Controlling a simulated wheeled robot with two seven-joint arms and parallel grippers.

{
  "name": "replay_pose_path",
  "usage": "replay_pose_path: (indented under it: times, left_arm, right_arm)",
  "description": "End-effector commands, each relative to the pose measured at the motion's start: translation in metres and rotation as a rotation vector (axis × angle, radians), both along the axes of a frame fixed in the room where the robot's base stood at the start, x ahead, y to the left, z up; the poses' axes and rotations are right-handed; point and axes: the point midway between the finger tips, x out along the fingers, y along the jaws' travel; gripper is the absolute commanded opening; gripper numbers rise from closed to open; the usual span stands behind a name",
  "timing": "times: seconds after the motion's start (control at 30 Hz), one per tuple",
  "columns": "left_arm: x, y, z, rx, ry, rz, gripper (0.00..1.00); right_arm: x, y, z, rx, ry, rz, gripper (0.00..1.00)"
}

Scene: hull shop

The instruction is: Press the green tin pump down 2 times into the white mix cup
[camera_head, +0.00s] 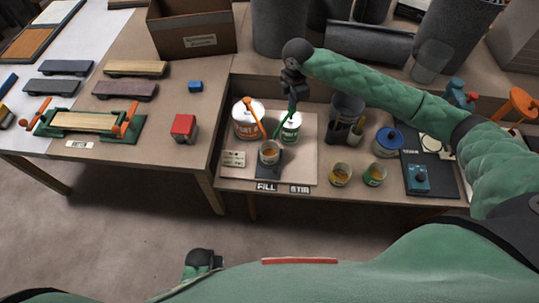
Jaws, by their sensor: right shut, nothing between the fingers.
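The green tin (289,132), white with a green label, stands on the light work board with its green pump (291,107) on top. My right gripper (292,93) is shut and empty, pointing down right over the pump head. Whether it touches the head cannot be told. The white mix cup (269,147) stands on a dark pad in front of the tins and has amber stuff inside. The green spout leans toward the cup.
An orange-labelled tin (247,122) with an orange pump stands just left of the green one. Two small cups (341,174) (374,174), a blue-lidded tin (388,141) and a dark container (347,108) stand to the right. A red block (184,127) lies on the left table.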

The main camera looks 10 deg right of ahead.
Motion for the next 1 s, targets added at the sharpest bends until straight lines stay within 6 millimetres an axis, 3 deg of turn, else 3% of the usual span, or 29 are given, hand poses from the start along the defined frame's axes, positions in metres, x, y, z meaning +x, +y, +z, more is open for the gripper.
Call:
replay_pose_path:
  times: [0.6, 1.0]
  left_arm:
    - [0.000, 0.000, -0.012, 0.000, 0.000, 0.000, 0.36]
    - [0.000, 0.000, -0.008, 0.000, 0.000, 0.000, 0.36]
  right_arm:
    - [0.000, 0.000, -0.019, 0.000, 0.001, 0.000, 0.00]
    - [-0.001, 0.000, -0.013, 0.000, 0.002, 0.000, 0.00]
